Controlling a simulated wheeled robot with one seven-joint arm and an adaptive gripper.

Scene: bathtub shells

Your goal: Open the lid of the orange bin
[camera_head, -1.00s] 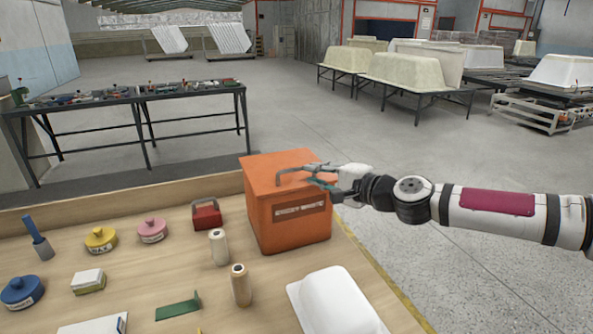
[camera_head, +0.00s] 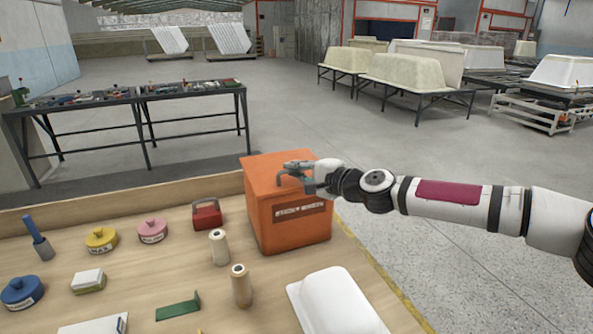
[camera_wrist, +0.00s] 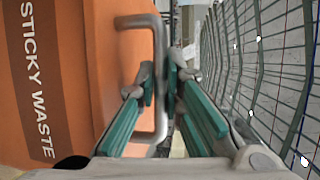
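The orange bin (camera_head: 288,215) stands upright on the near wooden table, its lid (camera_head: 265,172) down. A grey bar handle (camera_head: 282,176) is fixed on the lid. My gripper (camera_head: 302,174) is at the handle, coming from the right. In the wrist view, the handle (camera_wrist: 159,112) runs between the two fingertips of my gripper (camera_wrist: 160,75), which are drawn close together on either side of it. The bin's "STICKY WASTE" label (camera_wrist: 33,85) is on the left there. The exact finger contact is hard to see.
A white tub-shaped piece (camera_head: 335,303) lies in front. Grey floor is clear to the right.

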